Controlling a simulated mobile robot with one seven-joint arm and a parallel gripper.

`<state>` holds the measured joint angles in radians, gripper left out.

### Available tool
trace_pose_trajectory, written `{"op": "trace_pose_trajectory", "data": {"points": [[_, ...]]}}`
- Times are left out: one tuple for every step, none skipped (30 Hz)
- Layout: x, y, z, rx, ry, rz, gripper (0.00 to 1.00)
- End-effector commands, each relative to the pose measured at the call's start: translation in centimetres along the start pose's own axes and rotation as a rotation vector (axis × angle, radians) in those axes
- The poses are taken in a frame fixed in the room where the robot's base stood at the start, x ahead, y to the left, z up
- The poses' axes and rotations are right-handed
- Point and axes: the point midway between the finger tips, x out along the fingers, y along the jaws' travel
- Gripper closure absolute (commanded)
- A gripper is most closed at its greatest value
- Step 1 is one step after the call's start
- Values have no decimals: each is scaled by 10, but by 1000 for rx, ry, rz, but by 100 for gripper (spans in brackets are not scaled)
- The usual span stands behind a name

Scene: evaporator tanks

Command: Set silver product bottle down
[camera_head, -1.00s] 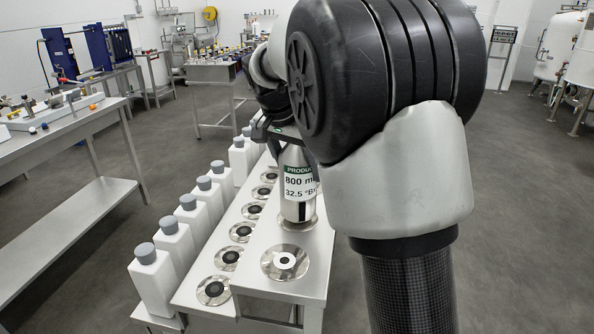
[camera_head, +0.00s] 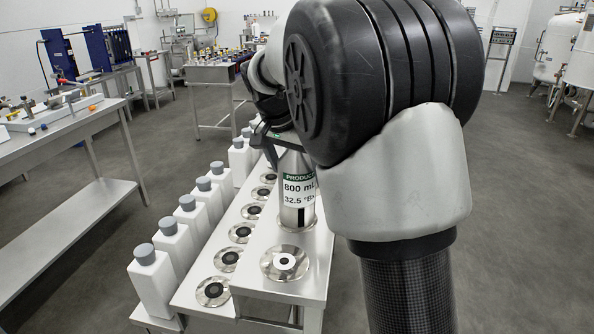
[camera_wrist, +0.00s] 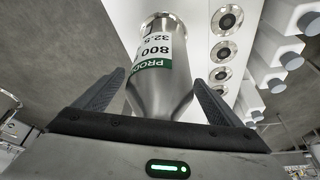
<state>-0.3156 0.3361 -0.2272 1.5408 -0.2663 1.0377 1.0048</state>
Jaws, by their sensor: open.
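The silver product bottle (camera_head: 298,195) stands upright on the raised white bench (camera_head: 264,265), over the round metal plate behind the nearest one. Its label reads PRODUCT, 800 ml and 32.5. It also shows in the wrist view (camera_wrist: 180,90), between the two dark fingers. My gripper (camera_wrist: 156,98) is open, with a finger on each side of the bottle and gaps visible beside its neck end. In the head view my arm hides part of the bottle's upper right side and most of my gripper.
A bare metal plate (camera_head: 285,263) lies in front of the bottle. Several dark-centred plates (camera_head: 228,259) run along a lower strip to the left. A row of white bottles with grey caps (camera_head: 152,277) stands farther left. A long steel table (camera_head: 75,120) is at far left.

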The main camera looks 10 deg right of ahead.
Motion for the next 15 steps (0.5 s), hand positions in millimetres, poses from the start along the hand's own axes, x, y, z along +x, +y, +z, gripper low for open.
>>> {"op": "trace_pose_trajectory", "data": {"points": [[-9, -1, 0, -1, 1, -3, 11], [-14, -1, 0, -1, 2, -4, 11], [-22, -1, 0, -1, 2, -4, 11], [-29, -1, 0, -1, 2, -4, 11], [-36, -1, -1, -1, 3, -5, 11], [-46, -1, -1, 0, 3, -5, 11], [-52, -1, 1, -1, 2, -5, 11], [-51, -1, 13, -7, -1, -3, 11], [-54, -1, 23, -6, -1, -3, 11], [-57, -1, 30, -6, -1, -3, 11], [-60, -1, 37, -7, -1, -3, 11], [-64, 0, 46, -6, 0, -2, 11], [-67, -1, 53, -7, 0, -3, 11], [-70, -1, 59, -5, 0, -3, 11], [-73, 0, 67, -5, 0, -2, 11]]}}
